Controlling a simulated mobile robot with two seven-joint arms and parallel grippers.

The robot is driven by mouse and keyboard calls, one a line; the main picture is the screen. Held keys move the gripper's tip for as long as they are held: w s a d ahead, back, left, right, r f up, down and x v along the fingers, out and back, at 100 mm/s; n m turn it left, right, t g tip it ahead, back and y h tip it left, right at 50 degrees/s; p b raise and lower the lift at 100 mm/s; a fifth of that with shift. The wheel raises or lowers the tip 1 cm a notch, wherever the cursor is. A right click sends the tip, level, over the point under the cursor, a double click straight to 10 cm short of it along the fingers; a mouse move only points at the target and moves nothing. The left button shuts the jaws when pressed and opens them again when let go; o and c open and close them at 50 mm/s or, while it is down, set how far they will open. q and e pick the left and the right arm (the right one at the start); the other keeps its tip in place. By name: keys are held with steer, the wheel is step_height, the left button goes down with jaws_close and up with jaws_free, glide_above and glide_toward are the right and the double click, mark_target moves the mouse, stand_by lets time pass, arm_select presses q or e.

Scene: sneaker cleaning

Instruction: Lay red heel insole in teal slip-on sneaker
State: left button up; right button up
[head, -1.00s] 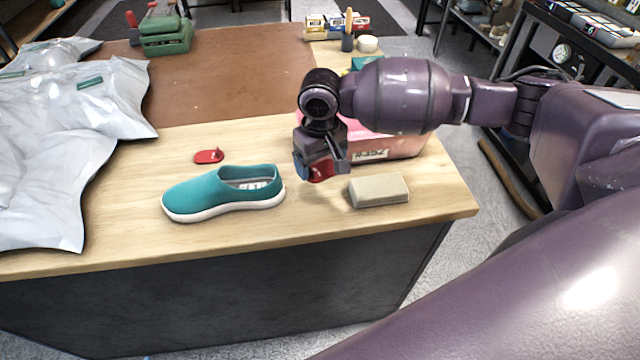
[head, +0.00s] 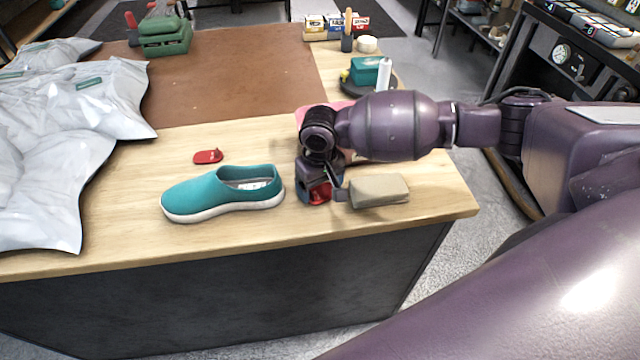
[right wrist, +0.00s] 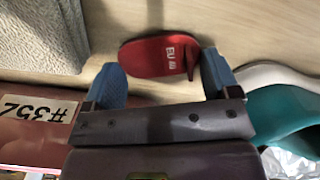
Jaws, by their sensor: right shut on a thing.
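The teal slip-on sneaker (head: 205,194) sits upright on the wooden table, its toe to the left and its opening towards the right. It also shows at the right edge of the right wrist view (right wrist: 285,108). My right gripper (head: 322,195) is low over the table just right of the sneaker's heel. It is shut on a red heel insole (right wrist: 158,56) marked "EU", which lies between its blue fingertips. In the head view the fingers hide part of that insole. A second red insole (head: 208,156) lies flat behind the sneaker. My left gripper is not in view.
A pink box marked "#352" (right wrist: 35,125) stands behind the gripper, mostly hidden by my arm. Silvery bags (head: 60,150) fill the left. Table in front of the sneaker is clear.

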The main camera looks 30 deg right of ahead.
steer(key=shift+f, duration=0.15)
steer(key=o, duration=0.8)
